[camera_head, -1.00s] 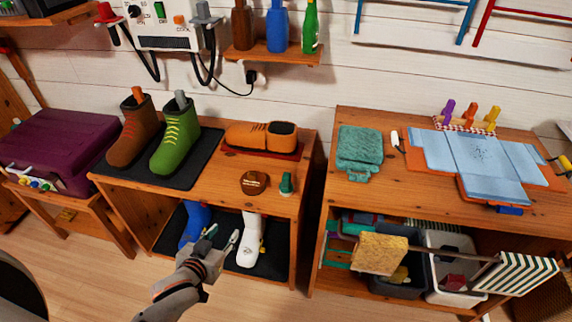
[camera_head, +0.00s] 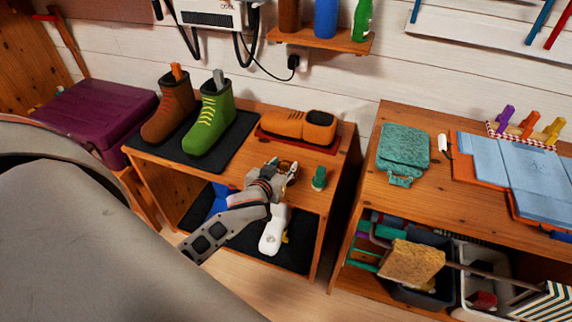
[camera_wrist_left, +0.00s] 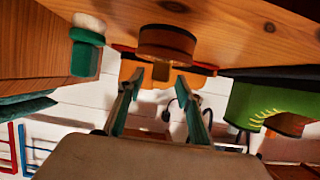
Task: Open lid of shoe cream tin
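The shoe cream tin (camera_head: 288,166) is a small round brown tin on top of the left wooden bench, partly hidden by my left gripper in the head view. In the left wrist view the tin (camera_wrist_left: 166,44) appears upside down, just beyond the fingertips. My left gripper (camera_head: 284,173) is at the tin in the head view. In the left wrist view its two fingers (camera_wrist_left: 160,77) are spread with a gap between them, lined up with the tin. I cannot tell whether they touch it. My right gripper is not in view.
A small green item (camera_head: 319,178) stands close to the right of the tin. An orange shoe (camera_head: 299,127) lies behind it. Brown (camera_head: 169,108) and green (camera_head: 208,120) boots stand to the left. A white boot (camera_head: 273,232) is on the shelf below.

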